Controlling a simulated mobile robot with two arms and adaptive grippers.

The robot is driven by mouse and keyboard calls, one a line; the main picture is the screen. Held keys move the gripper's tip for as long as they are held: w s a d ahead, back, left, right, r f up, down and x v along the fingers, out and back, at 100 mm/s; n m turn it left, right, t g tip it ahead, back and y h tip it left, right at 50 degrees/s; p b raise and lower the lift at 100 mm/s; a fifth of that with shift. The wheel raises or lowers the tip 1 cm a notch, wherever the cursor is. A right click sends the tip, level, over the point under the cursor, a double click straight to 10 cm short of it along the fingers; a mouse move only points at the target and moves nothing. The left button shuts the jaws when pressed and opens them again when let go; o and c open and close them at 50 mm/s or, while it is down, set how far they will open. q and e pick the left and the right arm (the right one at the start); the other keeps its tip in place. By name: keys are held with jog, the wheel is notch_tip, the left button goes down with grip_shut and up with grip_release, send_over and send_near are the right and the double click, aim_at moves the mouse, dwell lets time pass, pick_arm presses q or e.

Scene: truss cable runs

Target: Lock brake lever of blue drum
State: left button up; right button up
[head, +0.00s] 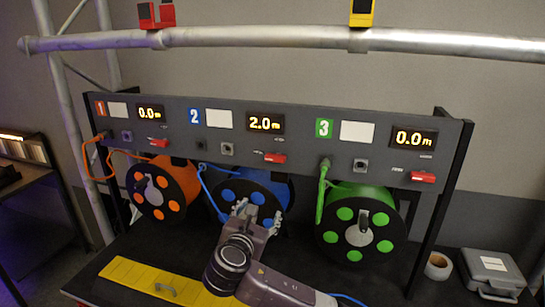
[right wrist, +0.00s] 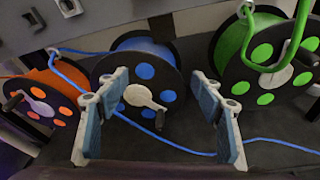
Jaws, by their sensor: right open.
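The blue drum (head: 278,190) hangs below section 2 of the dark panel. It also shows in the right wrist view (right wrist: 145,45), with a white hub and a crank handle at the front. A red lever (head: 275,158) sits on the panel under the 2.0 m display, lying roughly sideways between two small labels too small to read. My right gripper (head: 252,212) is open and empty in front of the blue drum, below that lever, and hides part of the drum. In the right wrist view its fingers (right wrist: 162,88) stand apart with the drum beyond them. My left gripper is out of view.
The orange drum (head: 163,188) is on the left and the green drum (head: 360,225) on the right, each with a red lever above. A blue cable (right wrist: 190,150) runs across the bench.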

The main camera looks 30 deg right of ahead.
aim_at(274, 159)
jog(key=w+d+r+n+h, duration=0.1)
jog(key=d+r+n+h, duration=0.15)
jog(key=r, duration=0.85)
jog(key=shift+t+h, duration=0.3)
jog(key=shift+h, duration=0.05)
jog(key=p+x, duration=0.3)
jog(key=x, duration=0.3)
jog(key=shift+w+d, duration=0.2)
jog(key=shift+d, duration=0.1)
jog(key=shift+w+d+f+p, duration=0.2)
jog(key=shift+w+d+p, duration=0.1)
jog(key=shift+w+d, duration=0.2)
jog(key=c, duration=1.2)
